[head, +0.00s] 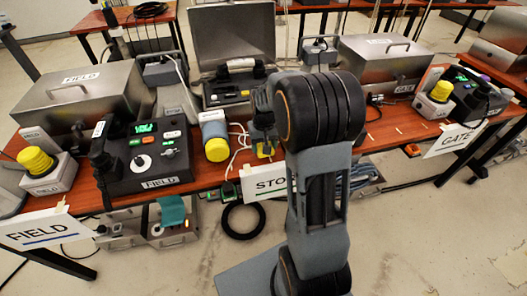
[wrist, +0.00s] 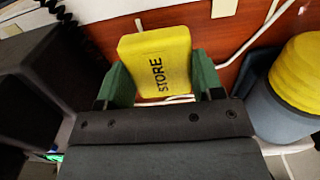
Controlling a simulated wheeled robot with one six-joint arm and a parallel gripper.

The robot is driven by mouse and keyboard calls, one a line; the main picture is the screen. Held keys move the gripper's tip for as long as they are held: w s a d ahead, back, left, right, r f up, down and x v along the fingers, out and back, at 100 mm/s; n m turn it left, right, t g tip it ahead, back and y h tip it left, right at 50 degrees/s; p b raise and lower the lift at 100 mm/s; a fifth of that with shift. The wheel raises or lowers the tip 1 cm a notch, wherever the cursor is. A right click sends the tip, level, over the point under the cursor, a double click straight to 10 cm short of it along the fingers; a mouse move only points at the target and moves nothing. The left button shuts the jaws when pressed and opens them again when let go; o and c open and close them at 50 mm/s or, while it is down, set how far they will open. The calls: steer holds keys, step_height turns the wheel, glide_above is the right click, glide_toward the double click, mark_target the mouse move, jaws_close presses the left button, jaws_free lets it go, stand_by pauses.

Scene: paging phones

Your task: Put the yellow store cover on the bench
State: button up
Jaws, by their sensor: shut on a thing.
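The yellow store cover (wrist: 160,62), a block marked STORE, stands between the green fingers of my gripper (wrist: 153,82) in the wrist view. My gripper is shut on it. In the head view a small yellow part of the cover (head: 266,151) shows below my gripper (head: 262,130), over the middle of the red-brown bench (head: 385,126). My arm hides part of the bench there. I cannot tell whether the cover touches the bench top.
A grey cylinder with a yellow cap (head: 216,148) stands just left of my gripper. The FIELD phone (head: 150,165) is further left. An open metal case (head: 232,45) stands behind. White cables run across the bench near my gripper. The GATE phone (head: 478,98) is at the right.

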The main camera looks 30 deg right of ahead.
steer(key=shift+w+f+b, duration=0.15)
steer(key=shift+f+b, duration=0.15)
steer(key=shift+f, duration=1.4)
steer(key=shift+f, duration=0.2)
steer(key=o, duration=0.9)
